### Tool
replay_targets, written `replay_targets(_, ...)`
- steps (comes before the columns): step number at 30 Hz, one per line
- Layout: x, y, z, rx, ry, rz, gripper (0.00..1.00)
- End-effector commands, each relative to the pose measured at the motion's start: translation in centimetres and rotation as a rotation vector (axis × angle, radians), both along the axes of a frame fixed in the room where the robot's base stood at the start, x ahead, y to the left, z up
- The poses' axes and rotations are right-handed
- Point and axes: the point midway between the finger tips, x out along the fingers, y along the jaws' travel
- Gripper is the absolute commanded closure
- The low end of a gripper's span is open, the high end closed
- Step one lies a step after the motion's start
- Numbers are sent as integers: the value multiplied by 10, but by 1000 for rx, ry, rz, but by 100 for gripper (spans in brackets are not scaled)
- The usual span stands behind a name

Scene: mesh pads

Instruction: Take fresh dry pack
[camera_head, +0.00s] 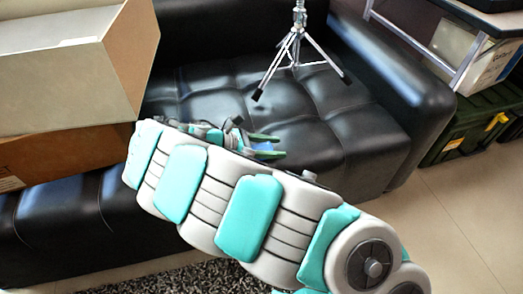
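My gripper (274,146) is above the black sofa's seat, near the middle of the view. Its two dark green fingers are apart, and their tips point right. A small pale blue patch shows between the fingers; I cannot tell whether it is part of the gripper or something behind it. My grey and teal arm crosses the lower middle and hides part of the sofa. I cannot make out a fresh dry pack anywhere in this view.
The black tufted sofa (345,110) fills the middle. A metal tripod stand (297,45) stands on its seat. Large cardboard boxes (65,75) are at the left. Dark green crates (470,125) and a shelf are at the right. Tiled floor (465,205) is clear at lower right.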

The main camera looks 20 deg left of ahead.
Motion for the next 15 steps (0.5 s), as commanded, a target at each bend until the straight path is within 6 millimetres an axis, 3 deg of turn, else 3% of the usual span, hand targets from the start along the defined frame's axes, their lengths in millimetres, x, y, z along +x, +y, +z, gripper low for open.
replay_targets(1, 0, 0, 0, 0, 0, 0, 49)
replay_targets(15, 0, 0, 0, 0, 0, 0, 100)
